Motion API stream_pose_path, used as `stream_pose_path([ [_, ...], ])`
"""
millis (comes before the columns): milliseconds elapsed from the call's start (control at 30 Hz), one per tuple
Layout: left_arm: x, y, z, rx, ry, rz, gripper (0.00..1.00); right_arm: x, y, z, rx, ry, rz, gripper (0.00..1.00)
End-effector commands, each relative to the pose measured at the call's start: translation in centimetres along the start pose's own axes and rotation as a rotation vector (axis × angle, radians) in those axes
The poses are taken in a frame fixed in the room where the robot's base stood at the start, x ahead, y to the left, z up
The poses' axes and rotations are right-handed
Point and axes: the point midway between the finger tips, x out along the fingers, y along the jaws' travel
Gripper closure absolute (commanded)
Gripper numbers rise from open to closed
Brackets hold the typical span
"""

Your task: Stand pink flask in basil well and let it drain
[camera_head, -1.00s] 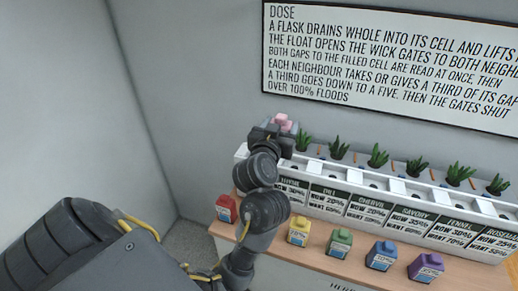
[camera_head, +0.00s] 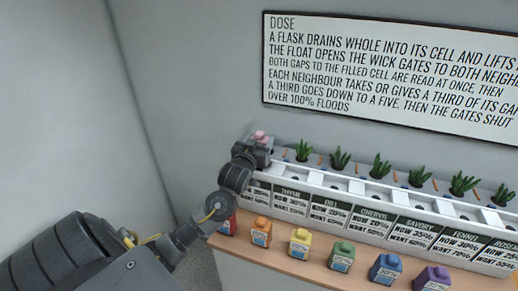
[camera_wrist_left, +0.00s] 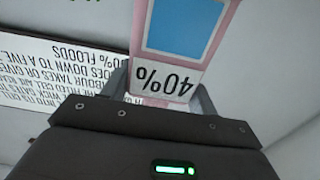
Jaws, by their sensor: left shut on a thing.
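The pink flask (camera_head: 261,136) is held in my left gripper (camera_head: 257,147), above the left end of the white planter (camera_head: 398,186). In the left wrist view the flask (camera_wrist_left: 190,52) shows its blue window and an upside-down "40%" label, between the gripper fingers (camera_wrist_left: 165,88). The leftmost cell and its label are mostly hidden behind my left wrist, so I cannot read "basil" or tell whether the flask touches a well. Labels such as thyme, dill and chervil show to the right. My right gripper is not in view.
Red (camera_head: 229,223), orange (camera_head: 261,232), yellow (camera_head: 301,243), green (camera_head: 341,256), blue (camera_head: 385,268) and purple (camera_head: 433,279) flasks stand along the wooden counter front (camera_head: 282,262). Plants rise behind the wells. A rule sign (camera_head: 390,75) hangs on the wall.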

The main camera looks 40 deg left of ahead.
Motion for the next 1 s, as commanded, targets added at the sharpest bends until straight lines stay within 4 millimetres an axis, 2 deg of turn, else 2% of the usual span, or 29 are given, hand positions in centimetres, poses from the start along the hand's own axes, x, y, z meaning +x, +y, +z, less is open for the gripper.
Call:
stream_pose_path([
  [200, 0.3, -0.3, 2.8, 0.001, -0.003, 0.000, 0.69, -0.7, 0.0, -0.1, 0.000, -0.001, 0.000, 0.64],
  [300, 0.3, -0.3, 3.4, 0.001, -0.001, 0.000, 0.69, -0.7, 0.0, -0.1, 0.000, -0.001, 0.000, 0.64],
  [667, 0.2, -0.3, 3.8, 0.000, 0.000, 0.000, 0.69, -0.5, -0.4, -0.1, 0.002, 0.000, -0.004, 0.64],
  [700, 0.2, -0.3, 3.9, 0.000, -0.001, 0.000, 0.38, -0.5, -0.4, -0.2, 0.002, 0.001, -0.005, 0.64],
  [867, 0.2, -0.3, 3.8, 0.000, -0.001, 0.000, 0.19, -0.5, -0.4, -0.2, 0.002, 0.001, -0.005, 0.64],
  [1000, 0.2, -0.3, 3.8, 0.000, -0.001, 0.000, 0.19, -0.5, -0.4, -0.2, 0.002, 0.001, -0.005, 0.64],
])
